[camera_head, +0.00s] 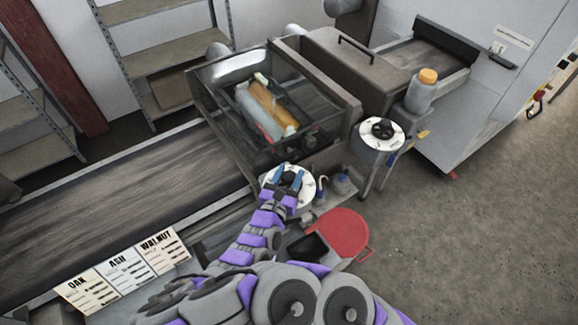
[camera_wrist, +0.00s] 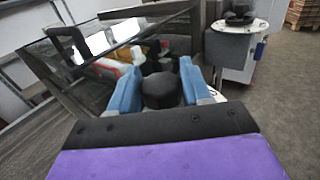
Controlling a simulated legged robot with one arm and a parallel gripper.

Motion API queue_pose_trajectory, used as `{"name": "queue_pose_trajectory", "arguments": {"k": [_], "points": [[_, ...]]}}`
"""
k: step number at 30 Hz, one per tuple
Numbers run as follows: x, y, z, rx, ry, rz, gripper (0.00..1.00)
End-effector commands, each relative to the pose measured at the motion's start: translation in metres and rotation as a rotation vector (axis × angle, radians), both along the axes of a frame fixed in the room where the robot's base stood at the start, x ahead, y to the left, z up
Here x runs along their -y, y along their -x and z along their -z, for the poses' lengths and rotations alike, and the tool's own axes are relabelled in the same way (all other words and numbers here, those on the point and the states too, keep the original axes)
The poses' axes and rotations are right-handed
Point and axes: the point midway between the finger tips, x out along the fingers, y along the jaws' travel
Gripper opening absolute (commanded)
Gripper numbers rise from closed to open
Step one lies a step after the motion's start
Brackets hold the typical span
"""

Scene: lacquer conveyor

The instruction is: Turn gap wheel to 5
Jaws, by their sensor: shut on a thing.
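A wheel with a white dial face (camera_head: 304,191) is mounted on the front of the coating machine, below its glass hood. My gripper (camera_head: 286,178) is at this dial, its blue fingers on either side of the black knob. In the wrist view my gripper (camera_wrist: 160,88) is shut on the black knob (camera_wrist: 160,91). The dial's numbers and pointer are too small or hidden to read. A second dial with a black handwheel (camera_head: 382,129) sits to the right, apart from my gripper; it also shows in the wrist view (camera_wrist: 240,18).
A conveyor belt (camera_head: 120,185) runs in from the left. Cards marked oak, ash and walnut (camera_head: 122,268) lie at its front edge. A red round lid (camera_head: 341,234) is right of my arm. An orange-capped bottle (camera_head: 421,92) stands near the second dial. Open floor lies right.

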Motion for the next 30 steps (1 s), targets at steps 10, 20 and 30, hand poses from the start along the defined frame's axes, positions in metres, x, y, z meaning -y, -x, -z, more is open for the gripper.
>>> {"name": "queue_pose_trajectory", "arguments": {"k": [10,20,30], "points": [[0.0012,0.0011,-0.0039,-0.011,0.0,-0.169,0.18],[0.0014,0.0007,-0.002,-0.008,-0.001,-0.332,0.18],[0.0009,0.0003,0.0003,-0.005,-0.003,-0.498,0.18]]}}
